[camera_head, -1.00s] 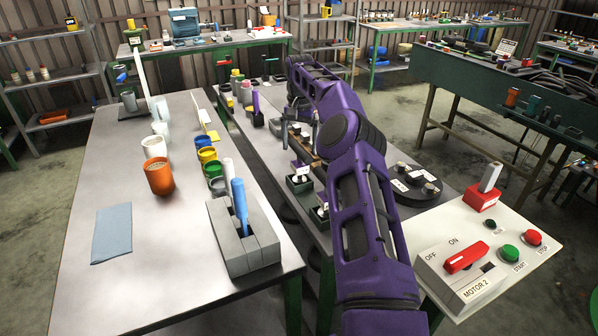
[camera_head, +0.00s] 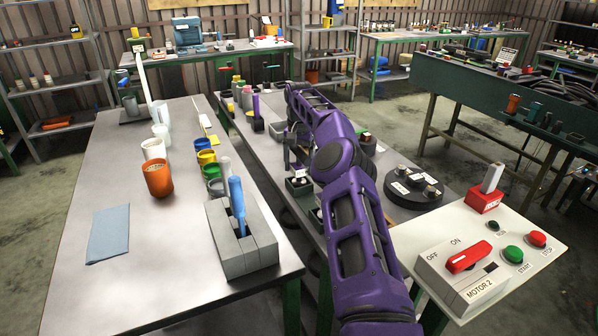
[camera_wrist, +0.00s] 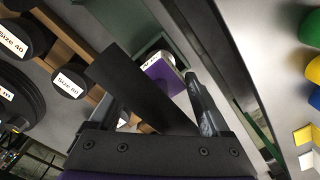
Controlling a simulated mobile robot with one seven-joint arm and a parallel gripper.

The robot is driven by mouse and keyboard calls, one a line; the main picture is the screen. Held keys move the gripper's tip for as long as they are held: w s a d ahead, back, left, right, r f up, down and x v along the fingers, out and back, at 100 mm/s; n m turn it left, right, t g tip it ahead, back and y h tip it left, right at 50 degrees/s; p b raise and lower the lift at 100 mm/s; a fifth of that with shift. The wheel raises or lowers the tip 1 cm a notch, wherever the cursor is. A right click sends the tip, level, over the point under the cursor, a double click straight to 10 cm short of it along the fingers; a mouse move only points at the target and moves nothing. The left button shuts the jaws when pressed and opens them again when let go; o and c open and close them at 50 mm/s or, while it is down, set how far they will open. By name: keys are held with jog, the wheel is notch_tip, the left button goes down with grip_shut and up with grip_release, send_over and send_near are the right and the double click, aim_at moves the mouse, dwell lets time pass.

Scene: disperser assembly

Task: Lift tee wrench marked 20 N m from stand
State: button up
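In the wrist view, a black bar (camera_wrist: 135,88), apparently a tee handle, lies slantwise between the fingers of my gripper (camera_wrist: 158,92), close to the camera. My gripper's two fingers stand apart on either side of the bar; I see no clear grip. Below the bar is a purple part (camera_wrist: 164,80) with a white label, partly hidden and too small to read surely. It sits by a green stand (camera_wrist: 150,48). In the head view, a small green stand with a white label (camera_head: 299,185) is beside my arm, which hides most of my gripper.
A wooden rack with black round pieces (camera_wrist: 70,86) marked "Size 60" and "Size 40" lies left in the wrist view. A black round plate (camera_head: 414,188) and a motor switch box (camera_head: 466,275) are right of my arm. A grey block with a blue handle (camera_head: 240,245) stands left.

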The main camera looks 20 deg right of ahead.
jog(key=shift+r, duration=0.1)
grip_shut()
